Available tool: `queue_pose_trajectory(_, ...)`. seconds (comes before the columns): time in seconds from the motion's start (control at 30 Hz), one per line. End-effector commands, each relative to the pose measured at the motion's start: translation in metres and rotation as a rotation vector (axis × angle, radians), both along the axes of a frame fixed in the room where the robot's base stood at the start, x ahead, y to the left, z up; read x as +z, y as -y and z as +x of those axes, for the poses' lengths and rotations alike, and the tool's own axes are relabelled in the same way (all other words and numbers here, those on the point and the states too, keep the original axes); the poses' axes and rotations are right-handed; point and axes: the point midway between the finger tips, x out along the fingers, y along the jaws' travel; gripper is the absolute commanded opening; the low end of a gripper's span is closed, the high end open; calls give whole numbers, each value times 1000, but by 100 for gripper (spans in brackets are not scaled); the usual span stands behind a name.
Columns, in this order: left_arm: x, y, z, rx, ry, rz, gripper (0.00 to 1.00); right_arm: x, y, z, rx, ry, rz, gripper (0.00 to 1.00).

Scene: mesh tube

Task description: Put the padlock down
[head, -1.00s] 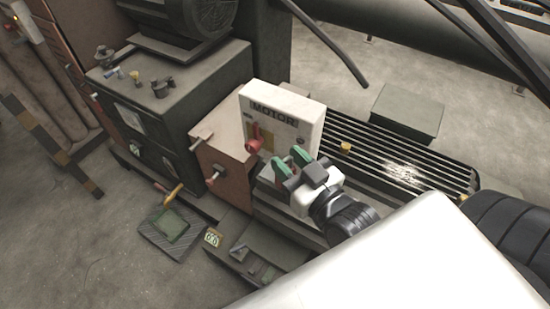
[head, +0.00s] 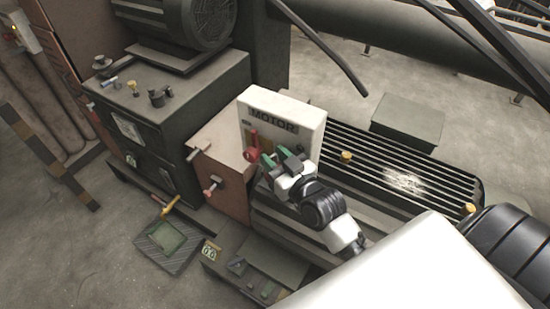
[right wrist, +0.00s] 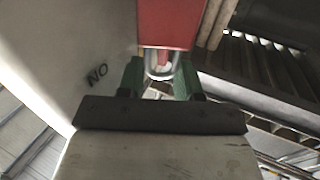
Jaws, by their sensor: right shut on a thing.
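My right gripper (head: 268,166) has green fingertips and is in front of the white MOTOR box (head: 307,125), close to its face. In the right wrist view the green fingers (right wrist: 159,80) are closed on a metal loop below a red block. I take the loop and red block for the padlock (right wrist: 168,30). In the head view I cannot make out the padlock clearly at the fingers. A red handle with a round red part (head: 251,154) shows on the box face, just left of the fingertips. My left gripper is not in view.
A dark cabinet (head: 190,105) with small loose items on top stands left of the box. A slatted bed (head: 390,160) with yellow knobs runs right. A tray (head: 145,250) lies on the floor at lower left.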

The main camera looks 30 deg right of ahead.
Motion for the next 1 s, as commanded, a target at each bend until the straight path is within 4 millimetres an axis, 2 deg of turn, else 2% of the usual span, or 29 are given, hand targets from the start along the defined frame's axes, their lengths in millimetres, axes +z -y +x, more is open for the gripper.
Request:
queue_pose_trajectory(0.1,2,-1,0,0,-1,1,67,-8,0,0,0,2,0,9)
queue_pose_trajectory(0.43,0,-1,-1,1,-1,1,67,-12,0,0,0,2,0,9)
queue_pose_trajectory(0.47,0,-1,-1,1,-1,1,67,-12,0,0,0,1,0,36)
queue_pose_trajectory(0.53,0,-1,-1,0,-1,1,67,-11,0,0,0,1,0,46)
queue_pose_trajectory(0.87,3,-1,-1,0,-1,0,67,-6,0,0,0,3,0,46)
queue_pose_trajectory(1.0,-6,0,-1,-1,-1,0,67,-12,3,-19,0,0,-1,46)
